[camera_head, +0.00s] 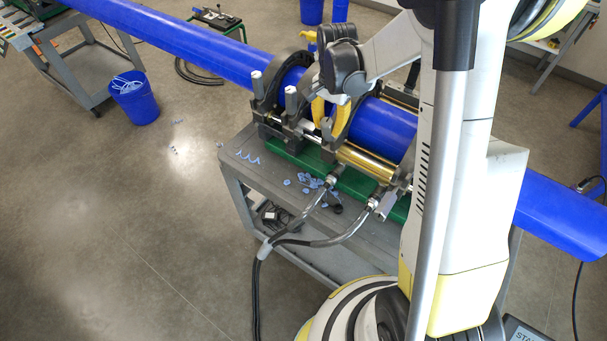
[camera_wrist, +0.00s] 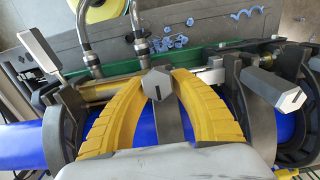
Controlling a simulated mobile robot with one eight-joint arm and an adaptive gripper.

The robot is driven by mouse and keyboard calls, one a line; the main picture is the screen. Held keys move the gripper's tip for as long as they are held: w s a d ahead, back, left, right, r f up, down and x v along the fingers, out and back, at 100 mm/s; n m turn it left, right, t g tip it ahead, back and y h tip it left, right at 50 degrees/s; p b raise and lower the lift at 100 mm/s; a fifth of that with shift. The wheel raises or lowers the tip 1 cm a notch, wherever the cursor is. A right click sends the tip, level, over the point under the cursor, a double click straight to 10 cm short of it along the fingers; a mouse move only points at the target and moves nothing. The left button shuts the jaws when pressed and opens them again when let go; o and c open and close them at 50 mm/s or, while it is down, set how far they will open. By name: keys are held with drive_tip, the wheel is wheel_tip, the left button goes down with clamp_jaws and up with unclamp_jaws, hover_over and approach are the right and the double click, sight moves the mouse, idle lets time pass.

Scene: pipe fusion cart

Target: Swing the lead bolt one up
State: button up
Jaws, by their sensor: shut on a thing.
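My gripper (camera_wrist: 165,74) is shut on a grey hex-ended clamp bolt (camera_wrist: 157,86), with its yellow fingers on either side of the bolt's end. In the head view my gripper (camera_head: 325,118) is at the clamp rings over the blue pipe (camera_head: 385,124), and the held bolt is mostly hidden. Two pale-topped bolts, one at the far left (camera_head: 257,84) and one beside it (camera_head: 291,99), stand upright. Another bolt (camera_head: 388,204) leans outward at the right; it also shows at the left of the wrist view (camera_wrist: 40,50).
The clamp frame sits on a green base (camera_head: 283,156) on a grey cart (camera_head: 238,175). Two hoses (camera_head: 320,243) run from its front side. Blue shavings (camera_head: 312,183) lie on the cart top. A blue bin (camera_head: 135,98) stands on open floor at the left.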

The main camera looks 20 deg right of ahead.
drive_tip(key=shift+w+d+r, duration=0.15)
drive_tip(key=shift+w+d, duration=0.45)
drive_tip(key=shift+d, duration=0.2)
drive_tip(key=shift+w+d, duration=0.65)
drive_tip(key=shift+d, duration=0.25)
drive_tip(key=shift+w+d+b, duration=0.15)
drive_tip(key=shift+d+b, duration=0.1)
drive_tip(key=shift+b, duration=0.2)
drive_tip(key=shift+w+d, duration=0.1)
drive_tip(key=shift+d, duration=0.1)
